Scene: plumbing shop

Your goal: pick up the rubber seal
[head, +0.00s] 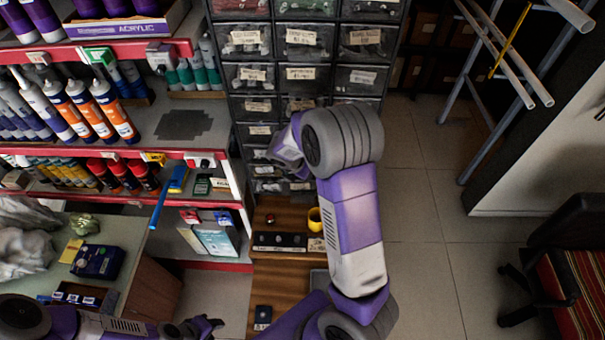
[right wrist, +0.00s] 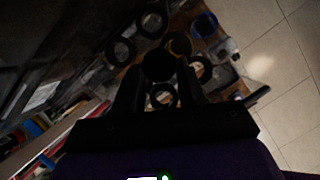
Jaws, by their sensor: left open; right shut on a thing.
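In the right wrist view my right gripper (right wrist: 160,82) is shut on a dark, rounded thing, which I take for the rubber seal (right wrist: 158,66). The view is dim, so its exact shape is hard to tell. Several other dark rings (right wrist: 121,51) lie beyond and around the fingers. In the head view my right arm reaches toward the drawer cabinet (head: 301,73), and its own wrist hides the fingers and the seal. My left gripper (head: 207,326) is open and empty at the lower left, beside the counter.
Shelves with cartridges (head: 87,103) stand at the left. A cluttered counter (head: 140,238) is at the lower left. A chair (head: 565,265) stands right; the tiled floor between is clear.

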